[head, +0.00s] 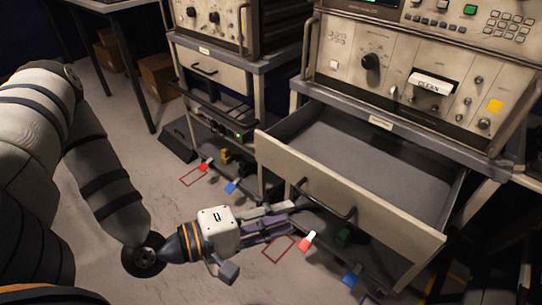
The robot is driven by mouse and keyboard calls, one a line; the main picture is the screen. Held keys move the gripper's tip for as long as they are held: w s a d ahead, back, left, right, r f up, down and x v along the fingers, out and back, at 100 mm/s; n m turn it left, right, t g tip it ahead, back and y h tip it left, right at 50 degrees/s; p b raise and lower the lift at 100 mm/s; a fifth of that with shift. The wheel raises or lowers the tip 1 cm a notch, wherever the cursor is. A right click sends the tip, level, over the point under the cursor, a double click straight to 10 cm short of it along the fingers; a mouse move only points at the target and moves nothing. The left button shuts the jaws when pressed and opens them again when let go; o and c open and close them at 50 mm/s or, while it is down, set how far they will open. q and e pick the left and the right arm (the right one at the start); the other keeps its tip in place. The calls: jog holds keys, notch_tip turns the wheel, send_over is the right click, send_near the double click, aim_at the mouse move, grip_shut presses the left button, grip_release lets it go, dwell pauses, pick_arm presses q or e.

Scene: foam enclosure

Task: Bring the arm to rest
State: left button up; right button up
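My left arm comes in from the left and bends down and then right. My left gripper (290,212) is low in the middle of the head view, pointing right, in front of the open drawer's lower left part. Its fingers lie close together in this view, and I cannot tell whether a gap is between them. I see no object held. The drawer (350,190) is pulled out with its handle (322,202) near the fingertips. I cannot tell whether they touch. The drawer's inside is bare. My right gripper is not in view.
A second instrument rack (215,75) stands to the left. Red and blue tabs (307,241) show low by the carts. Cardboard boxes (157,75) lie at the back. Bare floor is at left.

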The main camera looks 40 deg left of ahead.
pick_arm(q)
jog(key=shift+v, duration=1.15)
jog(key=s+d+f+m+g+p, duration=0.2)
jog(key=s+d+f+m+g, duration=0.35)
jog(key=s+f+g, duration=0.4)
jog(key=s+a+f+m+g+y+p, duration=0.1)
jog(key=s+a+f+m+g+y, duration=0.1)
jog(key=s, duration=0.5)
jog(key=s+a+f+m+g+y+p, duration=0.1)
jog(key=s+a+f+m+g+y, duration=0.1)
jog(key=s, duration=0.6)
jog(key=a+m+g+y, duration=0.1)
jog(key=m+g+y, duration=0.1)
jog(key=m+g, duration=0.1)
jog(key=shift+s+a+m+y, duration=0.25)
jog(key=shift+m+y, duration=0.15)
jog(key=shift+m, duration=0.15)
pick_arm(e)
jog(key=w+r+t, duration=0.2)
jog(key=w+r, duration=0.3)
